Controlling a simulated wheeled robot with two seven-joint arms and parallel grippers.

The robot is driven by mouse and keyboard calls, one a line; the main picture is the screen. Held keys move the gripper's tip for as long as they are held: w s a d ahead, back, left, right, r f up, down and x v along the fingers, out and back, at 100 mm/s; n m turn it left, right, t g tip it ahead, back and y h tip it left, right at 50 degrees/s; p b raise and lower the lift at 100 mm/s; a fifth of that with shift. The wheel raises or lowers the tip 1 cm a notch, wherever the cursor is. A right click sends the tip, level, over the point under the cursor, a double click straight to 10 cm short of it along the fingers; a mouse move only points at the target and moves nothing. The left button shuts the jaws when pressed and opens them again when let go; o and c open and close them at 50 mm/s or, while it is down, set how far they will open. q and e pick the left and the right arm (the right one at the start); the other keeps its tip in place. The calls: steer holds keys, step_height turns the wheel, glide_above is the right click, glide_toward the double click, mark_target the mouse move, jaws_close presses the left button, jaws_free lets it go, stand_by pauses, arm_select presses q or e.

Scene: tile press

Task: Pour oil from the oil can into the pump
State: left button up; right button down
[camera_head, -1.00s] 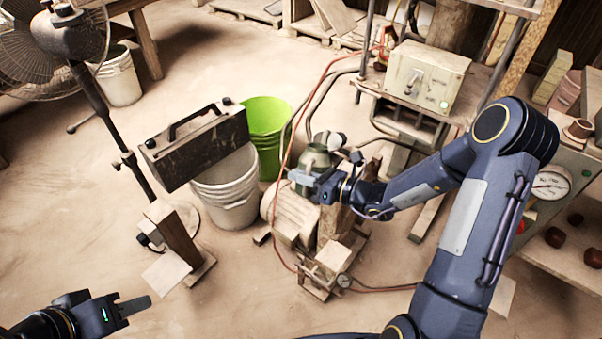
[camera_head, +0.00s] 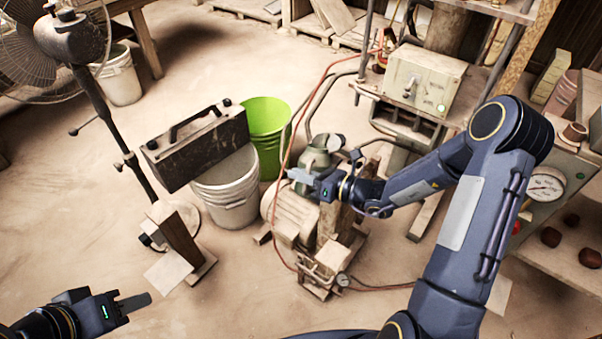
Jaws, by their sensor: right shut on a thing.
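The green oil can (camera_head: 316,155) is above the pump, and its lower part is partly hidden by my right gripper (camera_head: 303,177). That gripper is shut on the can. The can looks roughly upright, and no oil stream is visible. The pump (camera_head: 291,215) stands on the floor below, with a rounded pale body, a block and a small gauge at its front. My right gripper and wrist hide part of its top. My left gripper (camera_head: 134,303) is low at the left, away from both. One flat finger shows, so its opening is unclear.
A white bucket (camera_head: 232,203), a green bucket (camera_head: 266,140) and a dark toolbox (camera_head: 197,148) stand left of the pump. A red hose (camera_head: 290,150) runs beside the pump. A fan (camera_head: 68,40) stands at the left. The lower middle floor is clear.

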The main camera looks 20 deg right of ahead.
steer(key=shift+w+d+r+m+p, duration=0.1)
steer(key=shift+w+r+m+p, duration=0.15)
steer(key=shift+r+p, duration=0.65)
steer(key=shift+f, duration=0.1)
stand_by(0.5)
steer(key=shift+w+d+r+m+p, duration=0.15)
steer(key=shift+r+m+p, duration=0.15)
steer(key=shift+r+p, duration=0.5)
steer(key=shift+w+d+r+m+p, duration=0.15)
steer(key=shift+r+m+p, duration=0.15)
steer(key=shift+p, duration=0.85)
steer(key=shift+r, duration=0.1)
steer(key=shift+w+r+p, duration=0.1)
steer(key=shift+r+p, duration=0.15)
steer(key=shift+p, duration=0.2)
steer(key=shift+w+d+r+m+g+p, duration=0.1)
steer(key=shift+w+r+m+g+p, duration=0.15)
steer(key=shift+p, duration=0.25)
steer(key=shift+s, duration=0.1)
stand_by(0.4)
steer(key=shift+w+d+r+p, duration=0.2)
steer(key=shift+r+p, duration=0.3)
steer(key=shift+p, duration=0.4)
stand_by(0.5)
